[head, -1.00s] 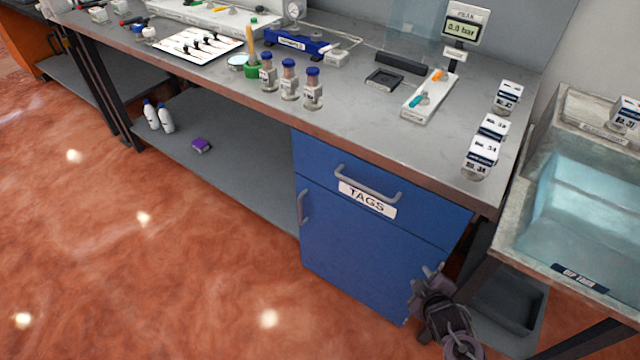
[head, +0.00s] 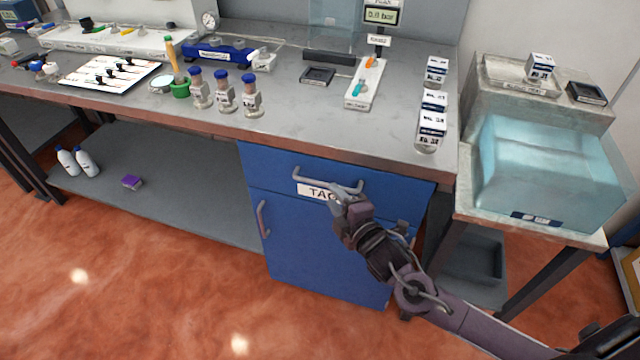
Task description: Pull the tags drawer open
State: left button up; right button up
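The tags drawer (head: 400,191) is the blue top front of the cabinet under the bench, and it looks closed, flush with the door below. Its grey bar handle (head: 312,178) runs across the front above a white label (head: 308,190) reading TAGS, partly hidden by my gripper. My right gripper (head: 342,193) comes in from the lower right, with its tip at the right part of the handle. I cannot tell whether its fingers are around the bar or only in front of it. My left gripper is out of view.
The blue cabinet door (head: 310,250) with its own side handle (head: 263,218) is below the drawer. Small bottles (head: 226,92) and labelled jars (head: 432,120) stand on the bench (head: 300,125). A bluish tank (head: 545,165) stands at right. The floor in front is clear.

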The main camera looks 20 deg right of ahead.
aim_at(325, 186)
jog(key=x, duration=0.6)
jog(key=shift+w, duration=0.25)
grip_shut()
